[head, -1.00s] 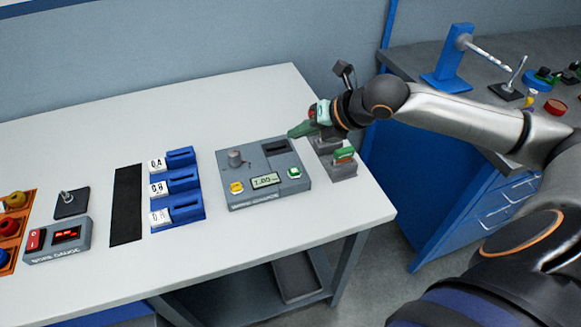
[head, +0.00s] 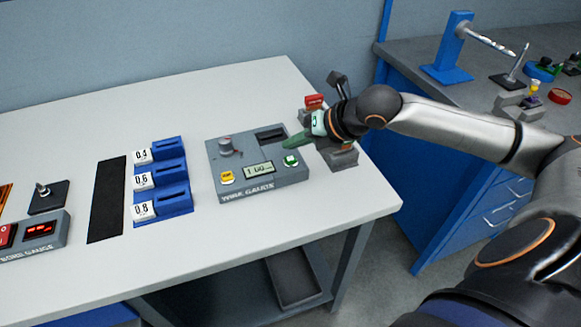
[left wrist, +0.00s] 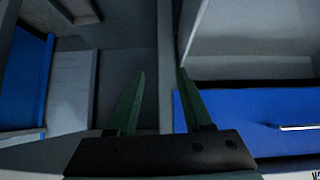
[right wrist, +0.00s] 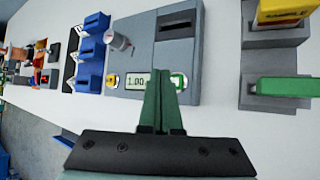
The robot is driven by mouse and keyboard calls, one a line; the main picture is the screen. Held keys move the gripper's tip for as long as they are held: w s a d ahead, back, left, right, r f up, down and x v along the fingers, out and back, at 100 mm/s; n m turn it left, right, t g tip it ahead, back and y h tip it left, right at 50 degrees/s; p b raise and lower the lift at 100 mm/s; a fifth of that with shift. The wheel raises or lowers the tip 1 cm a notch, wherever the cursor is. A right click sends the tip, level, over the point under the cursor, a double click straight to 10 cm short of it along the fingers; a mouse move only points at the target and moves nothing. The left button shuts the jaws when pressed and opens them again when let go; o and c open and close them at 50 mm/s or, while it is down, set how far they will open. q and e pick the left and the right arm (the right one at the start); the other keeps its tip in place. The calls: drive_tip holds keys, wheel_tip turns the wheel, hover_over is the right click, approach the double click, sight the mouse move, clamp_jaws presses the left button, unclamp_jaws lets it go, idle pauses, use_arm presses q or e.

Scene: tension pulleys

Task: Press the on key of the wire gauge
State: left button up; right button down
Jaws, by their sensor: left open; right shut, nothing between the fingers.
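The wire gauge (head: 218,172) is a grey box on the white table. It has a grey knob, a dark slot, a lit display (head: 259,169) reading about 1.00, a yellow key (head: 227,178) and a green key (head: 291,160). My right gripper (head: 287,144) is shut and empty, its green fingertips just behind and above the green key. In the right wrist view the fingertips (right wrist: 160,74) overlap the display's edge beside the green key (right wrist: 179,82); I cannot tell whether they touch. My left gripper (left wrist: 160,74) is open and empty, away from the gauge.
Blue holders (head: 175,205) marked 0.4, 0.6 and 0.8 stand left of the gauge, beside a black strip (head: 107,200). The bore gauge (head: 52,243) is farther left. Grey blocks (head: 343,157) stand close on the right, beneath my right arm.

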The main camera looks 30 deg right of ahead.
sight(285, 157)
drive_tip(key=shift+f, duration=0.65)
drive_tip(key=shift+f, duration=0.15)
idle(1.4)
drive_tip(key=shift+f, duration=0.25)
drive_tip(key=shift+f, duration=0.55)
idle(0.8)
drive_tip(key=shift+r, duration=0.1)
drive_tip(key=shift+r+p, duration=0.75)
drive_tip(key=shift+p, duration=0.6)
